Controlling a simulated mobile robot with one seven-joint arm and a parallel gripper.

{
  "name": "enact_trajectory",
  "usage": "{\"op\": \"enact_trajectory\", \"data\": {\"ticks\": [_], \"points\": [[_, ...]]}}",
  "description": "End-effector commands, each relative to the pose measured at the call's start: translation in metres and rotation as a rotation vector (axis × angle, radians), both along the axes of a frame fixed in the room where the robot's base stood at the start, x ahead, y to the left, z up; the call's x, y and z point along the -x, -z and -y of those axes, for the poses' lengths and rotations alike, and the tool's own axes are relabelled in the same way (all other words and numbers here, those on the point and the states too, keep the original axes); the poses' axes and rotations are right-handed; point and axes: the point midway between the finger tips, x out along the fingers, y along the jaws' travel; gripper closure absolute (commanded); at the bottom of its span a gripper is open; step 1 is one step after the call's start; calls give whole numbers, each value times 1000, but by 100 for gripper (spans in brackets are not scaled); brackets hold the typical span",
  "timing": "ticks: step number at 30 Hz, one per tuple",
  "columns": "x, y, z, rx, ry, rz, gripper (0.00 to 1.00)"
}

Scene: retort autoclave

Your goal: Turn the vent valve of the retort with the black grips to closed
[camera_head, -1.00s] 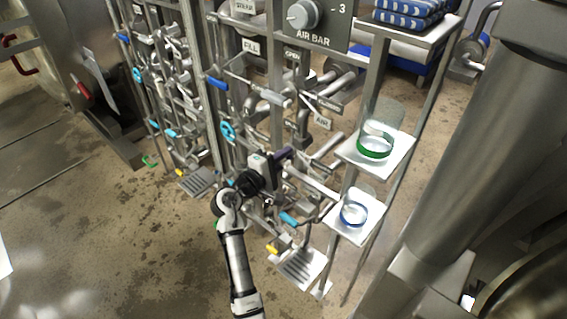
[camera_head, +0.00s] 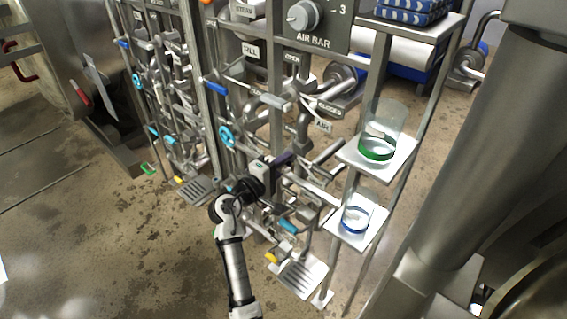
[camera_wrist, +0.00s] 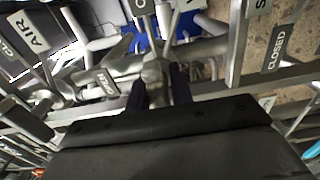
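The right-hand valve rack carries FILL (camera_head: 250,48), OPEN (camera_head: 291,57), CLOSED (camera_head: 328,108) and AIR (camera_head: 323,126) plates. A grey-gripped lever (camera_head: 275,102) sits on this rack above my gripper. I cannot tell which valve is the vent valve; its plate is not readable. My gripper (camera_head: 284,160) is low in front of the rack, pointing into the pipes. In the wrist view its two dark fingers (camera_wrist: 159,90) stand apart, with a metal pipe fitting (camera_wrist: 152,72) showing beyond the gap. The black grips are not seen.
A blue lever (camera_head: 215,88), a cyan handwheel (camera_head: 226,136) and a cyan lever (camera_head: 288,226) crowd the rack. At right, a shelf stand holds glass vessels with a green band (camera_head: 376,152) and a blue band (camera_head: 355,217). A red-gripped door stands left.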

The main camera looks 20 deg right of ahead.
Motion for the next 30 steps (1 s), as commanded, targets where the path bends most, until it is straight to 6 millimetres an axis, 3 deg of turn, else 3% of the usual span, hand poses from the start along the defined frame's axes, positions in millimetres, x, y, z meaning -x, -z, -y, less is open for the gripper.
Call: {"op": "enact_trajectory", "data": {"ticks": [3,14,30], "points": [[0,0,0,1,-1,0,64],[3,0,-5,2,-2,0,64],[62,1,-95,1,-4,0,64]]}}
